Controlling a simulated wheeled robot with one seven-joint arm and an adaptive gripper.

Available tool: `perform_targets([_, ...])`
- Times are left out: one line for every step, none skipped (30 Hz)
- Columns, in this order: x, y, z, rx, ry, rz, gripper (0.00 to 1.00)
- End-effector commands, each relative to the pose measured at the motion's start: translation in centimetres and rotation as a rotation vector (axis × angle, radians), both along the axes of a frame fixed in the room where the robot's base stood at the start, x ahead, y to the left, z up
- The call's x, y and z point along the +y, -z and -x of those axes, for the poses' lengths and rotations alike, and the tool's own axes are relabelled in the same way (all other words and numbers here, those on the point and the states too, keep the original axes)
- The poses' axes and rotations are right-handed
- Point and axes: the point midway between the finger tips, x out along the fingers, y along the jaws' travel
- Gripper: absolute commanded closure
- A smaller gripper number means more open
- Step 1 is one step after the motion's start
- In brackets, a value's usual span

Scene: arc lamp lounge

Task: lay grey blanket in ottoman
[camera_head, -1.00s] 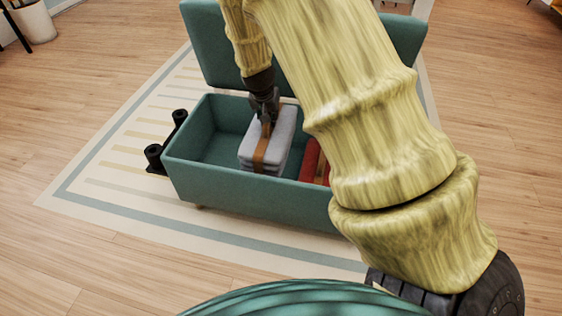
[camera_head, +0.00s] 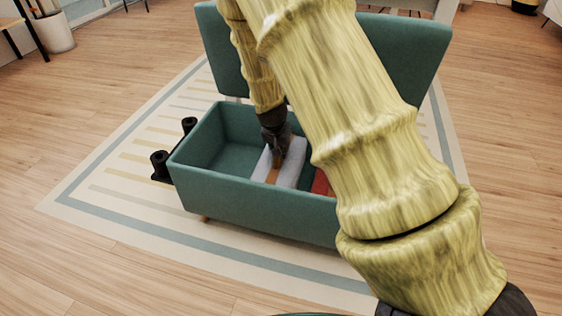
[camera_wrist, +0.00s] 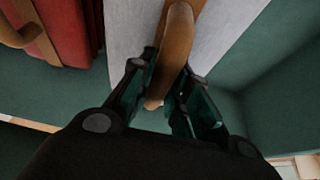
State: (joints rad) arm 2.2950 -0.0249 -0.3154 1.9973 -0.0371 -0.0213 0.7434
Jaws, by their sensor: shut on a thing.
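The teal ottoman (camera_head: 250,204) stands open on the rug with its lid raised at the back. The folded grey blanket (camera_head: 291,171) with a brown strap is inside the ottoman, near its middle. In the wrist view the grey blanket (camera_wrist: 228,40) lies under the fingers, and its brown strap handle (camera_wrist: 174,45) passes between them. My gripper (camera_head: 274,157) is shut on this strap, pointing down into the ottoman; it also shows in the wrist view (camera_wrist: 165,95). Whether the blanket touches the ottoman floor is hidden by the front wall.
A red folded item (camera_head: 321,183) with a brown handle lies to the right of the blanket in the ottoman. The ottoman's left part is empty. Black rollers (camera_head: 160,164) are at its left end. A striped rug (camera_head: 120,190) lies underneath.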

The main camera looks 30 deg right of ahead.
Motion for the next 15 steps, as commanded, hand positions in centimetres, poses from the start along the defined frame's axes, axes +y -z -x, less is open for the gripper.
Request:
perform_targets([0.0,0.2,-0.1,-0.002,0.000,0.001,1.00])
perform_targets([0.0,0.3,-0.1,-0.002,0.001,0.001,1.00])
perform_targets([0.0,0.5,-0.1,-0.002,0.001,0.000,1.00])
perform_targets([0.0,0.7,-0.1,-0.002,0.001,0.000,1.00])
perform_targets([0.0,1.0,0.0,-0.002,0.001,0.000,1.00])
perform_targets([0.0,1.4,0.0,-0.001,0.001,0.001,1.00])
perform_targets([0.0,1.8,0.0,-0.001,0.002,0.000,1.00])
perform_targets([0.0,2.2,0.0,-0.001,0.002,0.000,1.00])
perform_targets([0.0,2.6,0.0,-0.001,0.002,0.000,1.00])
perform_targets([0.0,3.0,0.0,-0.001,0.002,0.000,1.00])
perform_targets([0.0,3.3,0.0,0.000,0.001,0.000,1.00])
perform_targets([-0.1,3.6,0.0,-0.001,0.001,0.001,1.00])
perform_targets([-0.1,3.8,0.0,-0.001,0.001,0.001,1.00])
perform_targets([-0.1,3.9,-0.1,-0.002,0.001,0.000,1.00])
perform_targets([-0.1,3.9,-0.1,-0.002,0.001,0.000,1.00])
